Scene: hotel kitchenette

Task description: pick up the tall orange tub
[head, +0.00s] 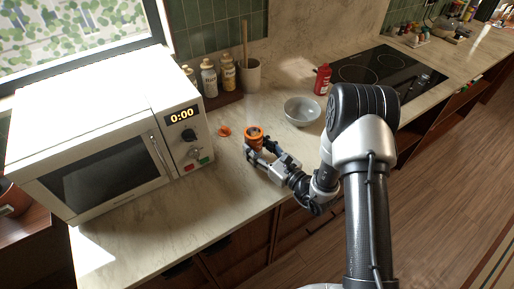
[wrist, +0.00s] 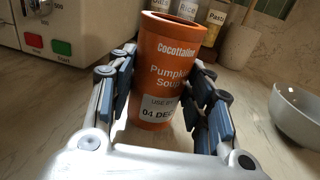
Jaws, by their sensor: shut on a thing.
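The tall orange tub (wrist: 160,75) stands upright in the wrist view, with lettering reading "Pumpkin Soup" and a white use-by label. My gripper (wrist: 160,105) has a finger on each side of the tub and is shut on it. In the head view the orange tub (head: 254,134) is on or just above the counter, to the right of the microwave, with my gripper (head: 259,148) around it. I cannot tell whether the tub's base touches the counter.
A white microwave (head: 110,130) stands close on the left. A grey bowl (head: 302,111) is to the right, and a red bottle (head: 323,79) stands behind it. A small orange item (head: 224,131) lies near the microwave. Jars (head: 209,79) stand at the back. Bare counter lies in front.

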